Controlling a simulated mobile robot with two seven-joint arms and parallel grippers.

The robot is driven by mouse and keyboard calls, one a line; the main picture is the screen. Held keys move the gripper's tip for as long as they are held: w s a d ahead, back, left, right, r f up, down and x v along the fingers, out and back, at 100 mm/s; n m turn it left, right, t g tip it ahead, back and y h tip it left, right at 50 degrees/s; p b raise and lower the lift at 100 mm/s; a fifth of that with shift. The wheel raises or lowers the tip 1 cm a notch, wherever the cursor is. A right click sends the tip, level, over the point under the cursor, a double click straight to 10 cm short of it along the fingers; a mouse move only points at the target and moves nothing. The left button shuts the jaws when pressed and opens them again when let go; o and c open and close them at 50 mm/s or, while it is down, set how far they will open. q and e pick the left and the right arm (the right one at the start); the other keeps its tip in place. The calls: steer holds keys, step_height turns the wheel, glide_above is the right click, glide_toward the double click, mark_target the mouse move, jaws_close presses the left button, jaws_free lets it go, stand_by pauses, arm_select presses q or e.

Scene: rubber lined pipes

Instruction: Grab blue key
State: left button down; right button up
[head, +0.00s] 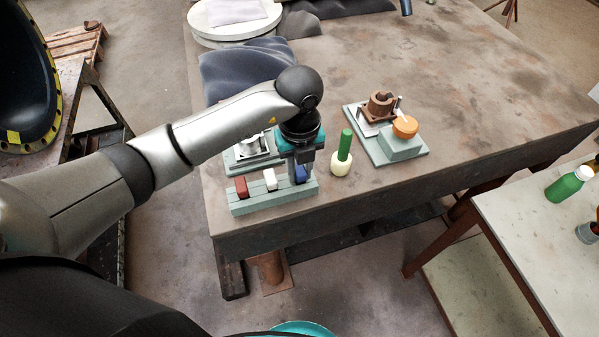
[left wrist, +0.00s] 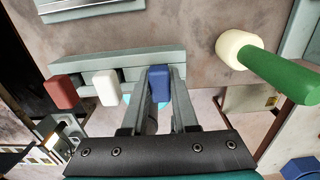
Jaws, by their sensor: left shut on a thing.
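The blue key (head: 301,174) stands at the right end of a grey-green holder (head: 245,205) near the table's front edge. My left gripper (head: 298,176) reaches down over it from above. In the left wrist view the blue key (left wrist: 159,84) sits between the two fingers of my left gripper (left wrist: 160,88), which are shut on it. The key appears to be still at the holder's slot. A red key (head: 241,187) and a white key (head: 270,180) stand in the same holder to the left. My right gripper is not in view.
A green-handled tool with a cream base (head: 342,155) stands just right of the holder. A grey-green fixture with brown and orange parts (head: 403,146) is further right. A grey fixture (head: 240,157) is behind the holder. The table's (head: 480,80) right side is clear.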

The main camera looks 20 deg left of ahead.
mark_target(299, 169)
arm_select(q)
steer(key=shift+r, duration=0.15)
stand_by(0.3)
step_height(299, 169, up, 20)
steer(key=p, duration=0.3)
